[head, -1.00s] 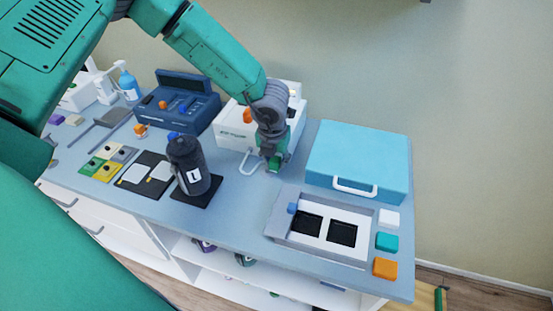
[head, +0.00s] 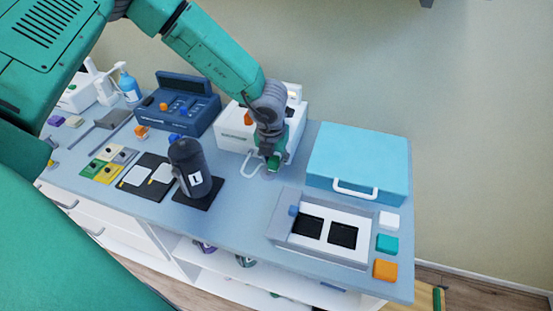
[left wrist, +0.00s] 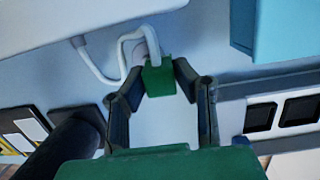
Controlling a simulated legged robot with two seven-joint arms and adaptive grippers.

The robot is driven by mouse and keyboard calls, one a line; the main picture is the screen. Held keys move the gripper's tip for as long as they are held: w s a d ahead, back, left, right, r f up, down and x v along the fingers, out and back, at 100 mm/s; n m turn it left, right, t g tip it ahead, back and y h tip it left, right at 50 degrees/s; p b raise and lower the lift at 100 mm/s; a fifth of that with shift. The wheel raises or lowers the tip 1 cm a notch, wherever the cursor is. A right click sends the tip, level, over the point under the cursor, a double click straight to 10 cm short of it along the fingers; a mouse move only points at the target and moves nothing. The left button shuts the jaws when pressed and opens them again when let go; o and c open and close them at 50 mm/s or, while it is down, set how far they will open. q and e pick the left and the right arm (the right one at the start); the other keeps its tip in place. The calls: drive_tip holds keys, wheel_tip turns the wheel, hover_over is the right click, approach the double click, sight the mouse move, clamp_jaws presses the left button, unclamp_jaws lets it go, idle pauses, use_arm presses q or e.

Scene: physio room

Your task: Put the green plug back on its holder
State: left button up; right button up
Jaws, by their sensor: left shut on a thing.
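My left gripper (head: 273,164) points down low over the counter, in front of the white box unit (head: 236,128). In the left wrist view its two dark fingertips (left wrist: 160,82) are shut on the green plug (left wrist: 158,80). A white cable (left wrist: 125,48) runs from the plug's far end and loops toward the white unit. A pale rounded piece shows just behind the plug, and I cannot tell whether it is the holder or whether the plug touches it. In the head view the plug is hard to tell from the green gripper parts. My right gripper is not in view.
A light blue case (head: 358,160) stands to the right of the gripper. A grey tray (head: 285,238) with black pads lies at the front right. A dark bottle (head: 190,165) stands at the left on a black mat. Bare counter (head: 240,205) lies between them.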

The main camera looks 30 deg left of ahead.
use_arm(q)
drive_tip(key=shift+a+f, duration=0.1)
drive_tip(key=shift+a, duration=0.55)
drive_tip(key=shift+d+r, duration=0.2)
drive_tip(key=shift+d, duration=0.2)
drive_tip(key=shift+a+f, duration=0.15)
drive_tip(key=shift+a, duration=0.45)
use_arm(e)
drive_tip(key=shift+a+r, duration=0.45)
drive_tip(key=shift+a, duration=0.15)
use_arm(q)
drive_tip(key=shift+d+p, duration=0.2)
drive_tip(key=shift+p, duration=0.15)
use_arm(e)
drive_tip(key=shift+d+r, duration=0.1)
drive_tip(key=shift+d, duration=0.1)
use_arm(q)
drive_tip(key=shift+d, duration=0.1)
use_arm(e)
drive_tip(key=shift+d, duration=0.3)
use_arm(q)
drive_tip(key=shift+a, duration=0.35)
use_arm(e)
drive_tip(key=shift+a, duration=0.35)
use_arm(q)
drive_tip(key=shift+d+f, duration=0.25)
drive_tip(key=shift+f, duration=0.05)
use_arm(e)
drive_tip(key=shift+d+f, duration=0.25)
